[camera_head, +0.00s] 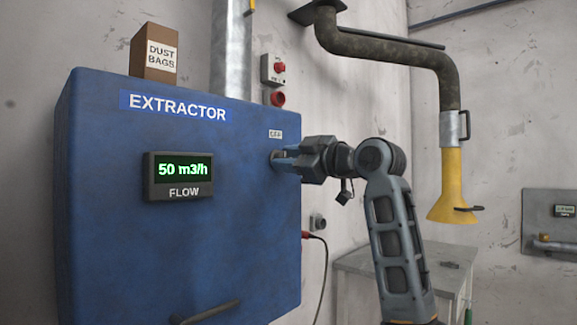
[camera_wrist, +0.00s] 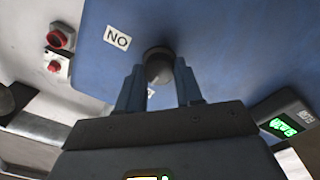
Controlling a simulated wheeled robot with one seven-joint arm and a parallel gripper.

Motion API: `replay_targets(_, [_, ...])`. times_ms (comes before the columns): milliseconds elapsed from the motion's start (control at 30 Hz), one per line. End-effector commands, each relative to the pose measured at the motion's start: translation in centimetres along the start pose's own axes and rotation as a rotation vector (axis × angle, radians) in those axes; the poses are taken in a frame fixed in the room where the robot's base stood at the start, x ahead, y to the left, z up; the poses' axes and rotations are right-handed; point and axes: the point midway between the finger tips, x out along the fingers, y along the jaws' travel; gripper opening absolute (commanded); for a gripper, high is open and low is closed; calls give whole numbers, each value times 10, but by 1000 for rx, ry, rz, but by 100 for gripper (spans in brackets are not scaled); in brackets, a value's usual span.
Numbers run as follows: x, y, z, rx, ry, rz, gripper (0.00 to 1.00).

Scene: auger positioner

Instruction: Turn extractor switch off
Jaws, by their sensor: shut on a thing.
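The blue extractor cabinet (camera_head: 110,240) fills the left of the head view, and its flow display (camera_head: 178,176) reads 50 m3/h. Its switch, a dark round knob (camera_wrist: 158,62), is on the cabinet face near the right edge. My gripper (camera_head: 277,160) reaches it from the right, just below a small OFF label (camera_head: 275,134). In the wrist view my gripper (camera_wrist: 158,78) has its two fingers on either side of the knob, shut on it. A label reading NO, apparently ON upside down, (camera_wrist: 117,37) is beside the knob. The knob's pointing direction is hidden.
A dust bags box (camera_head: 153,52) stands on the cabinet. A wall box with a red button (camera_head: 279,68) is behind the cabinet's right edge. A yellow suction hood (camera_head: 454,186) hangs at right. A cable plugs into the cabinet's side below my arm.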

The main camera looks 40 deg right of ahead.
Motion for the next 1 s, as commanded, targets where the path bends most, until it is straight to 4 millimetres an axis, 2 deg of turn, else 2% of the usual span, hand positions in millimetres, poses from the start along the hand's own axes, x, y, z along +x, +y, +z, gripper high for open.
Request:
replay_targets(233, [0, -1, 1, -60, 0, -3, 5])
replay_targets(700, [0, -1, 1, -70, 1, -4, 5])
replay_targets(733, [0, -1, 1, -70, 1, -4, 38])
replay_targets(967, [0, -1, 0, -70, 2, -3, 60])
replay_targets(1000, [0, -1, 0, -69, 2, -3, 61])
